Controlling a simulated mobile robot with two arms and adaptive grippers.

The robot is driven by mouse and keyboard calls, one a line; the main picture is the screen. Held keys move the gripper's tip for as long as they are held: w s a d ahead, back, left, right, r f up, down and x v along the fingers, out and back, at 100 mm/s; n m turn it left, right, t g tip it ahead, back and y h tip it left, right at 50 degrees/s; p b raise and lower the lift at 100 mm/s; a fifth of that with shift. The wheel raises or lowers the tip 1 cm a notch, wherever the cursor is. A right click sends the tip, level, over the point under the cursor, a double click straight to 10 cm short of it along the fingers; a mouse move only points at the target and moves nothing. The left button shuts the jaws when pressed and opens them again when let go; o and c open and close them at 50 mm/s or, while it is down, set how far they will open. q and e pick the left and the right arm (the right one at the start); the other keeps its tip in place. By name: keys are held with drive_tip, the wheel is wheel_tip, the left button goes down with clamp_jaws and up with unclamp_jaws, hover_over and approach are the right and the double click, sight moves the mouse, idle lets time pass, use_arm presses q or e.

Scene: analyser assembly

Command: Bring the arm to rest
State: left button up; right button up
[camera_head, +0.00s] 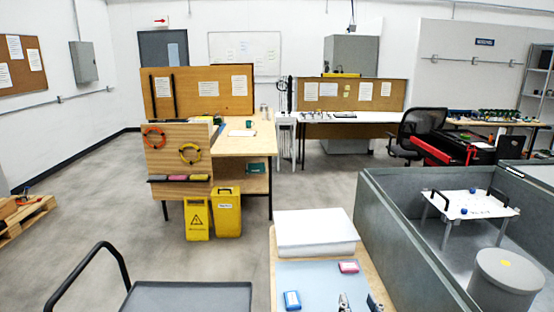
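My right gripper (358,303) shows only at its tips, at the bottom edge of the head view. Two small dark-and-grey fingertips stand apart over the near bench, with nothing visible between them. The rest of that gripper and its arm are cut off by the frame. My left gripper and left arm are not in view.
A grey-walled enclosure (392,245) stands right, holding a white handled plate (470,204) and grey cylinder (506,281).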

drive_tip(key=s+d+f+g+h, duration=0.1)
drive_tip(key=s+d+f+g, duration=0.1)
drive_tip(key=s+f+g, duration=0.45)
drive_tip(key=s+d+f+g, duration=0.15)
drive_tip(key=s+f, duration=0.25)
drive_tip(key=f, duration=0.5)
drive_tip(key=s+f+n+g, duration=0.3)
drive_tip(key=s+f+g, duration=0.35)
drive_tip(key=s, duration=0.75)
drive_tip(key=s+f+b, duration=0.1)
drive_tip(key=s+f, duration=0.1)
drive_tip(key=f, duration=1.3)
drive_tip(key=s+f+b, duration=0.1)
drive_tip(key=s+f, duration=0.1)
drive_tip(key=f, duration=1.4)
drive_tip(key=s+d+f+g, duration=0.1)
drive_tip(key=s+d+f, duration=0.2)
drive_tip(key=s+f, duration=1.2)
drive_tip(key=shift+s+f+b, duration=0.2)
drive_tip(key=shift+s+b, duration=0.1)
drive_tip(key=shift+s, duration=0.2)
